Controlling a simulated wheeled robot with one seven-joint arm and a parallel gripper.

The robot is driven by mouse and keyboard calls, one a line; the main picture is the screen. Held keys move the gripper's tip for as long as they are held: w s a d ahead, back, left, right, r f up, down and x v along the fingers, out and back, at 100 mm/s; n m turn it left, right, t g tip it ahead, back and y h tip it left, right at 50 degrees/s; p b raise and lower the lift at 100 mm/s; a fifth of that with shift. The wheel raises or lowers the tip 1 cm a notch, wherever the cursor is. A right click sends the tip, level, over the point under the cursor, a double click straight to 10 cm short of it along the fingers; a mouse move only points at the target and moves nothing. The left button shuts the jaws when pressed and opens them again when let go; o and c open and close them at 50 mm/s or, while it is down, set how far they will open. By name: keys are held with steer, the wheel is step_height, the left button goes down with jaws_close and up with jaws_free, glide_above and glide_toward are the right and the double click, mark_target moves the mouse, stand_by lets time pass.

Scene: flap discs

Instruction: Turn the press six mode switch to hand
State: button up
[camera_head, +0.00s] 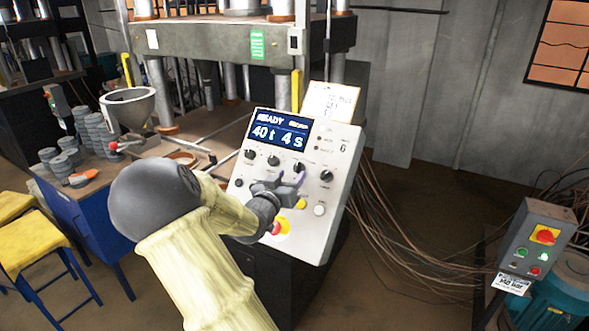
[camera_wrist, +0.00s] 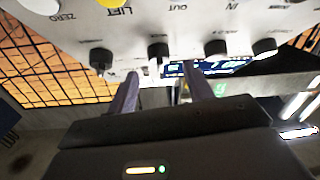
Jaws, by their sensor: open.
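The press six control panel (camera_head: 325,225) is a white sloped face with a blue display (camera_head: 278,131) reading READY, 40 t and 4 s, and a 6 beside it. A row of black knobs runs below the display; the third from the left (camera_head: 298,167) and the rightmost (camera_head: 326,175) show clearly. I cannot read which is the mode switch or its position. My gripper (camera_head: 290,183) is open and empty in front of the panel. In the wrist view the panel is upside down; a black knob (camera_wrist: 158,51) lies just beyond and between my fingertips (camera_wrist: 160,76), apparently not gripped.
Lower on the panel are a yellow button (camera_head: 300,203), a white button (camera_head: 319,210) and a red stop button (camera_head: 281,227). Cables hang at the right. A grey switch box (camera_head: 536,244) stands far right. A blue bench with grey discs (camera_head: 68,148) and a yellow stool (camera_head: 36,237) stand left.

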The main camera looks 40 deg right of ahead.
mark_target(295, 170)
steer(key=x, duration=0.3)
steer(key=shift+w+d+p, duration=0.15)
steer(key=shift+d+p, duration=0.15)
steer(key=shift+p, duration=0.05)
steer(key=shift+c, duration=0.2)
steer(key=c, duration=0.9)
